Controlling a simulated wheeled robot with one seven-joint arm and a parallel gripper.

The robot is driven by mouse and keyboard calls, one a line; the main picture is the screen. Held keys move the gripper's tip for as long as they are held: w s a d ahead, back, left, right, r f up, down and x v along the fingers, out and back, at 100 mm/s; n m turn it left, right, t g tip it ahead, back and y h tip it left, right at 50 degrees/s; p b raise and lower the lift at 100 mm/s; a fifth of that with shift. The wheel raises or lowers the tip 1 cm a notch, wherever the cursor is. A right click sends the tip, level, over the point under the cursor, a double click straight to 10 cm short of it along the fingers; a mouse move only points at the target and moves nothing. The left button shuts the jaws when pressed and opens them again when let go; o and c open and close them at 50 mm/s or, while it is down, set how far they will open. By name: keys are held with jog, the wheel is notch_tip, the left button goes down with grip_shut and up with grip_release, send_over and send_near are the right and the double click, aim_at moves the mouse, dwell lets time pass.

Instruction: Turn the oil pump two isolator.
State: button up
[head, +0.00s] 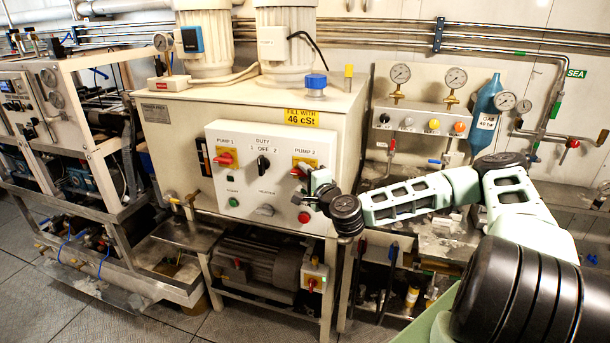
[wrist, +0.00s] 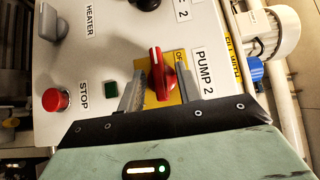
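The pump two isolator is a red rotary handle (wrist: 157,76) on a yellow plate beside the "PUMP 2" label. In the head view the isolator (head: 298,171) shows at the upper right of the white control panel (head: 238,190), partly hidden by my gripper. My gripper (head: 310,178) is right at the panel front. In the wrist view my gripper (wrist: 160,70) has its two grey fingers apart, one on each side of the red handle. Gaps seem to show between handle and fingers; I cannot tell whether either touches.
The panel also carries the pump 1 isolator (head: 224,158), the black duty switch (head: 263,163), the grey heater knob (head: 264,210) and a red stop button (wrist: 55,100). A green button (wrist: 110,89) is close to the left finger. A gauge board (head: 420,118) stands to the right.

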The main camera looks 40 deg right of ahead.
grip_shut()
jog(key=shift+f+b, duration=0.15)
jog(key=shift+b, duration=0.2)
